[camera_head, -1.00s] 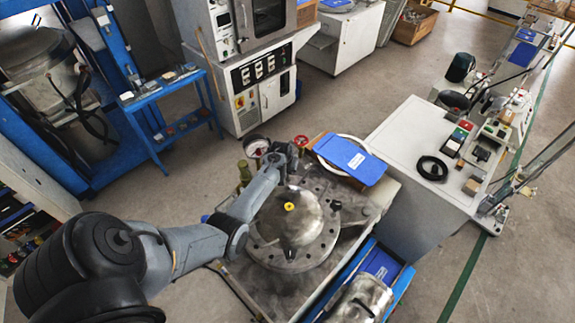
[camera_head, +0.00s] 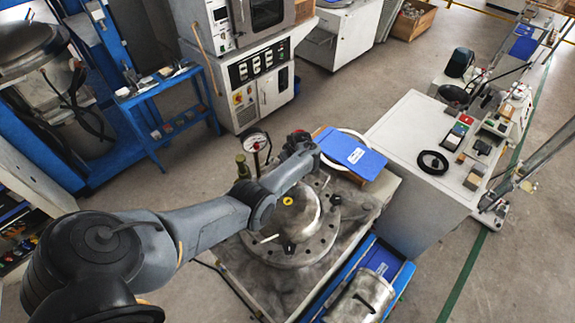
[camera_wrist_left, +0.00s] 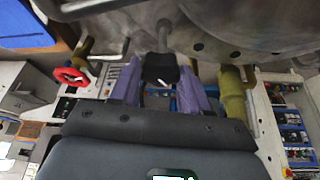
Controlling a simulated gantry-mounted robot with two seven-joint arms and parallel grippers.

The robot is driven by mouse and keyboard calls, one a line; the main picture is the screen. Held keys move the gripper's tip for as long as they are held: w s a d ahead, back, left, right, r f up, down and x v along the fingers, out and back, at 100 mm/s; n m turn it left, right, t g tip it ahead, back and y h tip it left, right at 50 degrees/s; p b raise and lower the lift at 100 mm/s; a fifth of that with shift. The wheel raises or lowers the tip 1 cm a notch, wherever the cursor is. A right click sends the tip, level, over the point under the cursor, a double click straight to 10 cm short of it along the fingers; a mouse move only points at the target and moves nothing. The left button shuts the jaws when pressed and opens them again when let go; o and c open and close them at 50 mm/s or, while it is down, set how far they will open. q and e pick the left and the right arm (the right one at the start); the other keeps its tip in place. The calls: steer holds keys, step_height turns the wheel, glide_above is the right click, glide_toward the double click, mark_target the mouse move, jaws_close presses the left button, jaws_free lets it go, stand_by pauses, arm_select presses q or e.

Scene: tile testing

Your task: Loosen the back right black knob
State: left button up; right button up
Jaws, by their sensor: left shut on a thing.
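A metal dome (camera_head: 297,222) with a yellow spot on top sits on a round holed plate (camera_head: 316,246). Black knobs show on its right side (camera_head: 335,199) and front (camera_head: 289,248). My left arm reaches over the back left of the dome, and its gripper (camera_head: 302,150) is at the back. In the left wrist view the purple fingers of my left gripper (camera_wrist_left: 161,78) are shut on a black knob (camera_wrist_left: 159,68) at the end of a metal rod. In the head view that knob is hidden by the arm. My right gripper is not in view.
A red handwheel (camera_wrist_left: 72,76) is beside the gripper in the wrist view. A blue folder (camera_head: 350,152) lies at the back right. A blue tray (camera_head: 402,268) is at the front right.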

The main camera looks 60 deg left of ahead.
arm_select(q)
steer(key=shift+f+n+g+b, duration=0.1)
steer(key=shift+n+g+b, duration=0.2)
steer(key=shift+n+b, duration=0.55)
steer(key=shift+n, duration=0.35)
steer(key=o, duration=1.1)
steer(key=shift+c, duration=0.2)
